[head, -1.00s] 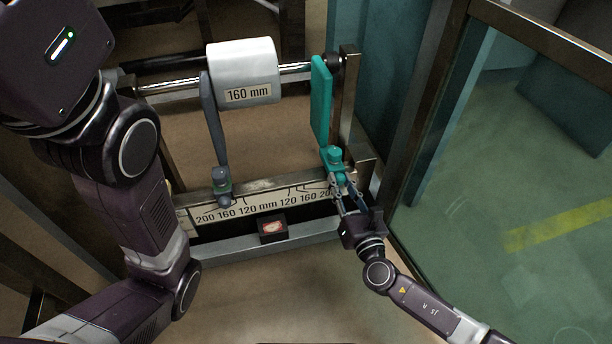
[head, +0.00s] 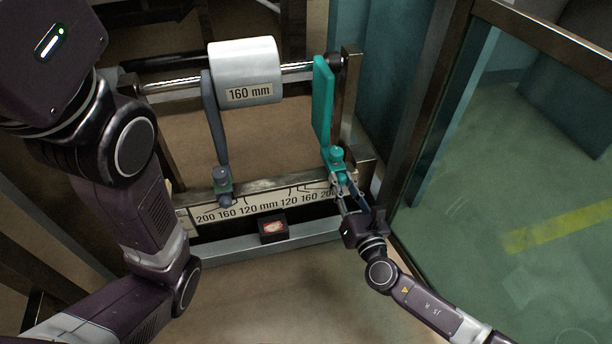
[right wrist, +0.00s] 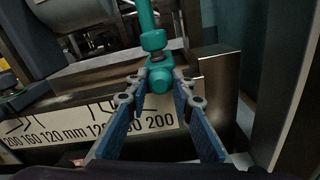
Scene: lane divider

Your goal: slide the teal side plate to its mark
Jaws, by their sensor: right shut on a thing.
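The teal side plate (head: 323,100) hangs upright from the rail, right of the white roll and apart from it. Its lower end has a teal knob (head: 337,154), which also shows in the right wrist view (right wrist: 159,79). My right gripper (head: 344,184) is shut on this knob, with one finger on each side. The number scale (head: 265,207) runs below it; the gripper partly hides the right-hand 200 in the head view.
The white roll (head: 243,66) labelled 160 mm sits on the rail (head: 175,85). A grey side plate (head: 214,125) touches or nearly touches its left side. A framed glass panel (head: 500,190) stands close on the right.

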